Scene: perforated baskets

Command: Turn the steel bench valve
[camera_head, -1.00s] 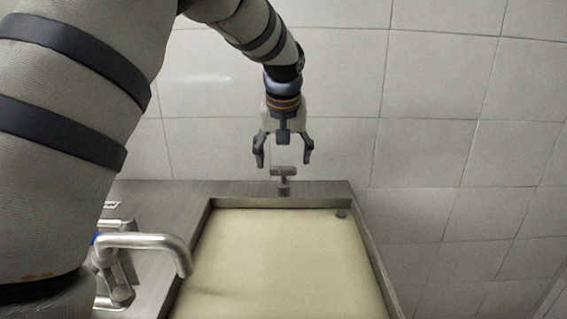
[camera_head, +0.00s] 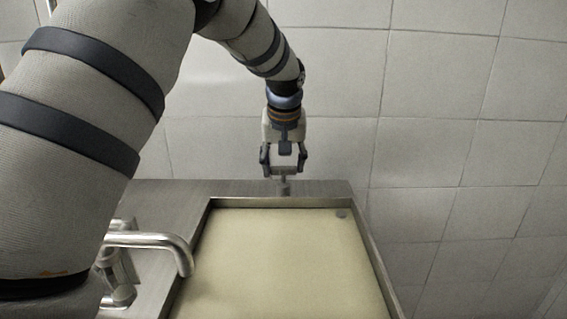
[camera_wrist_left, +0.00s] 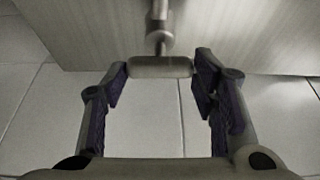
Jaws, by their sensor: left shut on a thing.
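The steel bench valve stands on the back rim of the bench, its T-shaped handle (camera_head: 284,170) up and its short stem (camera_head: 284,187) below. My left gripper (camera_head: 284,173) comes down from above and is shut on the handle, one finger at each end. In the left wrist view the handle (camera_wrist_left: 160,67) lies crosswise between the fingertips (camera_wrist_left: 160,75), with the stem (camera_wrist_left: 158,38) running up to the bench. My right gripper is not in view.
A shallow basin with a cream floor (camera_head: 280,265) fills the bench middle. A curved steel tap (camera_head: 150,240) stands at the left. A tiled wall (camera_head: 440,140) rises behind.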

